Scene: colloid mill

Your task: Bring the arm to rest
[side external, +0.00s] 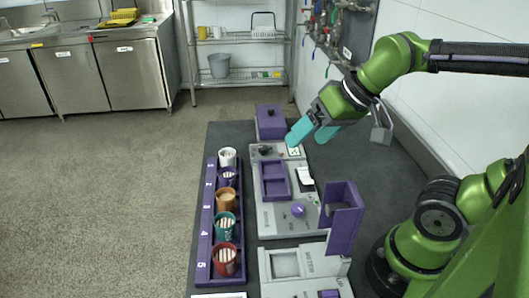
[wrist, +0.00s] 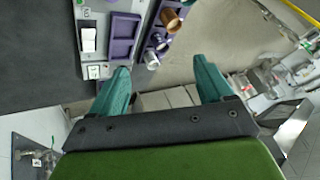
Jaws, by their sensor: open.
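My gripper (side external: 314,131) has two teal fingers. In the side external view it hangs in the air above the far part of the dark worktable, near the far end of the grey machine panel (side external: 273,217). In the wrist view my gripper (wrist: 160,88) has its fingers spread wide apart, with nothing between them. It is open and empty. The fingers appear clear of the panel and of the purple box (side external: 270,122) behind it.
A purple rack (side external: 204,240) with numbered slots holds several cups along the table's left side. A purple upright holder (side external: 343,218) stands on the panel's near right. The dark tabletop (side external: 345,165) is bare right of the panel. A wire shelf (side external: 240,81) stands behind.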

